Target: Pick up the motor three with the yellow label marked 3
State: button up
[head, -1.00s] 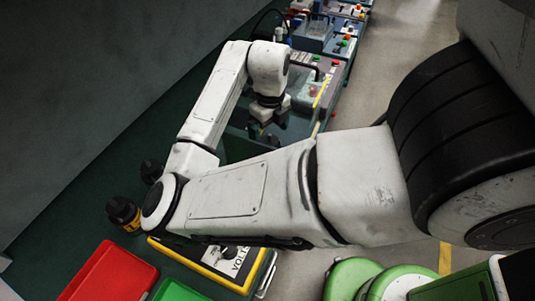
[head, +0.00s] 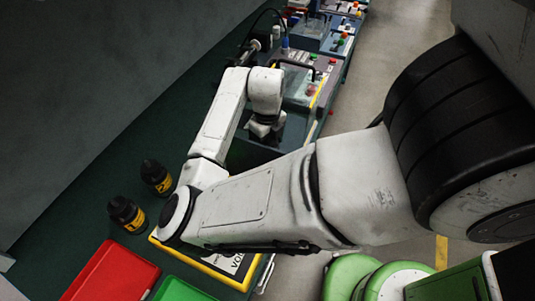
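Two black cylindrical motors with yellow labels stand upright on the dark green bench at the left. The nearer motor (head: 127,214) is beside the corner of the red tray, and the farther motor (head: 156,177) is just behind it to the right. The label marks are too small to read, so I cannot tell which is marked 3. My gripper (head: 264,134) points down over the bench, well to the right of both motors and apart from them. Its fingers are partly hidden, and I cannot tell whether they are open or shut.
A red tray (head: 112,272) and a green tray (head: 181,290) lie at the front left. A yellow-edged voltage meter (head: 243,266) lies partly under my arm. A pump station with a black handle (head: 298,66) stands behind my gripper. Green bench is bare around the motors.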

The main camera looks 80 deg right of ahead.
grip_shut()
jog(key=shift+r, duration=0.1)
dwell(0.5)
